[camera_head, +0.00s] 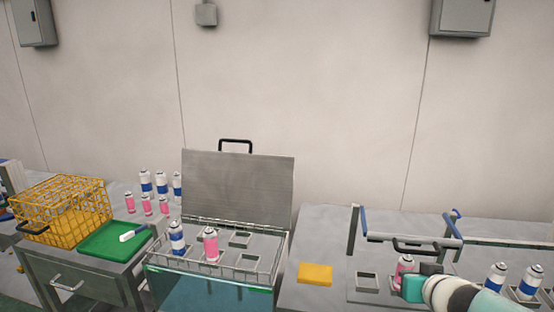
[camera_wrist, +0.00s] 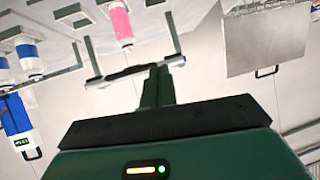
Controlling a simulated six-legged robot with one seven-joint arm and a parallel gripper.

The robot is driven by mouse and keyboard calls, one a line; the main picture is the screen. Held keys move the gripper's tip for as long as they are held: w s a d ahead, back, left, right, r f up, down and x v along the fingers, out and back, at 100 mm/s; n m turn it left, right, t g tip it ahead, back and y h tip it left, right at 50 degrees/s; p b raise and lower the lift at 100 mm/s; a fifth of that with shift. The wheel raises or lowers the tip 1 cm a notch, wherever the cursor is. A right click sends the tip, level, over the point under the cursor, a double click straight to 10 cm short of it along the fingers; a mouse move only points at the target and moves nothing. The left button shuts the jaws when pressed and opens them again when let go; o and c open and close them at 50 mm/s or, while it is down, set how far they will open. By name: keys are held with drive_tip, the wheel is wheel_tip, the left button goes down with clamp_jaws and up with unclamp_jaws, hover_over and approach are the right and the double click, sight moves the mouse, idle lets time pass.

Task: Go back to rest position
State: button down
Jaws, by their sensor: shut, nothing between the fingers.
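My gripper shows in the wrist view (camera_wrist: 158,88) with its green fingers together and nothing between them. In the head view my gripper (camera_head: 431,268) is at the lower right, in front of the crimping station frame with blue arms (camera_head: 410,240). A pink can (camera_head: 403,266) stands at that station, partly hidden behind my gripper; it also shows in the wrist view (camera_wrist: 121,22). A dark handle bar (camera_wrist: 135,70) appears near my fingertips in the wrist view; I cannot tell whether they touch.
An open-lidded tank (camera_head: 238,190) holds a blue-white can (camera_head: 177,238) and a pink can (camera_head: 210,245). Left are a green tray (camera_head: 100,243), a yellow wire basket (camera_head: 62,225) and several cans. A yellow block (camera_head: 315,274) lies on the right table. Blue-white cans (camera_head: 496,276) stand right of my gripper.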

drive_tip(key=s+a+r+n+g+y, duration=0.1)
drive_tip(key=s+a+n+y, duration=0.1)
drive_tip(key=a, duration=0.5)
drive_tip(key=s+a+r+n+g+y, duration=0.1)
drive_tip(key=s+a+r+y, duration=0.15)
drive_tip(key=a, duration=0.45)
drive_tip(key=s+a+f+m+g+h, duration=0.1)
drive_tip(key=s+g+h, duration=0.3)
drive_tip(key=s, duration=0.7)
drive_tip(key=shift+a+f, duration=0.3)
drive_tip(key=shift+f, duration=0.25)
